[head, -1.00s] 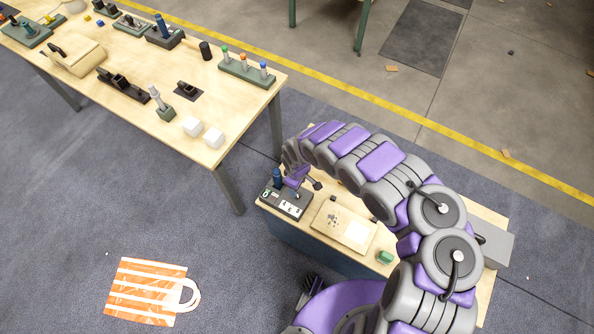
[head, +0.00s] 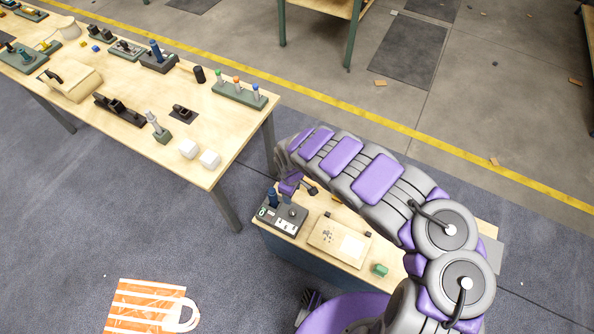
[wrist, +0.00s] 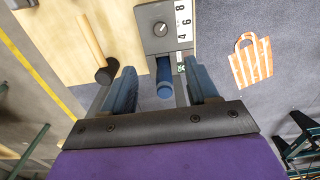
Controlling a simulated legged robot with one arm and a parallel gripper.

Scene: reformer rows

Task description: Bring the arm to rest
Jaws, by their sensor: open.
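My arm arches over the low bench (head: 340,258) in the head view, with its purple and grey links above the bench's right side. My gripper (head: 291,184) hangs at the arm's far end, above the bench's far left corner, partly hidden by the arm. In the wrist view my gripper (wrist: 160,72) is open, its two blue fingers apart. A blue post (wrist: 165,78) shows between the fingers; I cannot tell if it touches them. A dark box (head: 283,220) with a dial and white number labels stands beneath; it also shows in the wrist view (wrist: 152,20).
A long table (head: 232,142) with several fixtures and two white cubes stands at upper left. An orange striped bag (head: 140,305) lies on the carpet. The floor between is clear.

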